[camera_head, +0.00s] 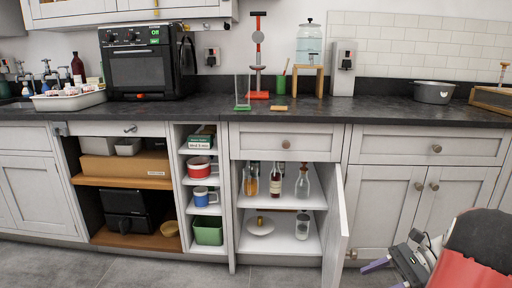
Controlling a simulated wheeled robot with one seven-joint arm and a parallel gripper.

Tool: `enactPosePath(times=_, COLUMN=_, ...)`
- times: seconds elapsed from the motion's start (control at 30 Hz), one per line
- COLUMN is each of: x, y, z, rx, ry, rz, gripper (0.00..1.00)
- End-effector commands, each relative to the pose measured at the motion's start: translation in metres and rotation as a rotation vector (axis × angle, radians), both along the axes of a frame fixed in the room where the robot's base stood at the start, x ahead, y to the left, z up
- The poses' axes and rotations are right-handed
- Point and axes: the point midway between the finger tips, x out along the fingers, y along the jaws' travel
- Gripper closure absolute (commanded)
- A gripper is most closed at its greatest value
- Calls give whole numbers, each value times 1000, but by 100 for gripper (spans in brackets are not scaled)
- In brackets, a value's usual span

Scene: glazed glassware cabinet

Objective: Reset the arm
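My gripper (383,276) is at the lower right, low in front of the closed cupboard doors. Its two purple-tipped fingers point left and stand apart, with nothing seen between them. My black and red arm (470,250) reaches in from the right edge. Left of the gripper, a cabinet door (335,228) stands open toward me. The open cabinet holds bottles (275,180) and a glass carafe (302,182) on its upper shelf.
The dark worktop (370,108) carries a black oven (148,60), a red stand (258,60), a water dispenser (309,45) and a grey pot (434,92). Open shelves at left hold a red pot (199,168) and a blue mug (201,196). Grey floor (180,272) in front is clear.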

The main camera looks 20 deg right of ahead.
Motion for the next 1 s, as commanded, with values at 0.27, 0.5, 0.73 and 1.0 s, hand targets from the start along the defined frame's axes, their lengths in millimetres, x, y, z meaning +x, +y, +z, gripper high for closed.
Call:
enactPosePath(times=0.27, x=9, y=116, z=37, rx=-456, ry=-119, rz=370, gripper=46)
enactPosePath(times=0.5, x=-18, y=193, z=57, rx=-853, ry=-365, rz=714, gripper=46)
enactPosePath(times=0.73, x=-53, y=239, z=71, rx=-1184, ry=-706, rz=1012, gripper=46)
enactPosePath(times=1.0, x=-76, y=262, z=78, rx=-1405, ry=-1029, rz=1197, gripper=46)
